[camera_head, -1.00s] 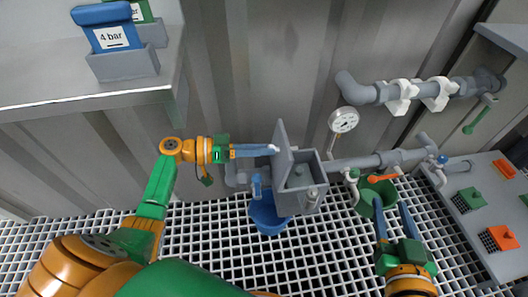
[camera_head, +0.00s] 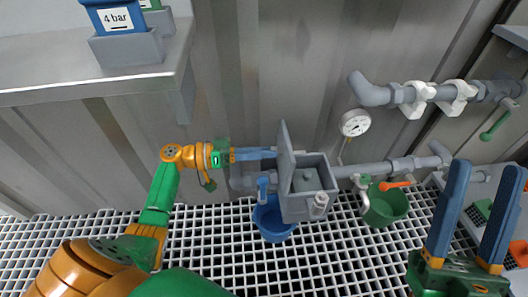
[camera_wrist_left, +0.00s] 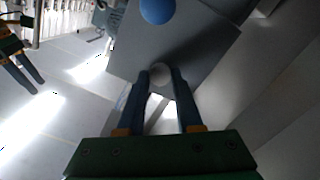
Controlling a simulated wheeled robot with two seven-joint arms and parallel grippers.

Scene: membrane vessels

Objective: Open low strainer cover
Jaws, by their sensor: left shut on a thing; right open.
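The low strainer is a grey square box (camera_head: 309,206) on the low pipe in the head view. Its grey cover (camera_head: 286,160) stands up on the box's left side, so the box is open and its inside shows. My left gripper (camera_head: 270,154) reaches in from the left against the cover's outer face. My right gripper (camera_head: 487,180) is open and empty, raised at the right, apart from the strainer.
A pressure gauge (camera_head: 355,123) and an orange-handled valve (camera_head: 393,186) are to the right. A metal shelf (camera_head: 80,85) overhangs at upper left.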

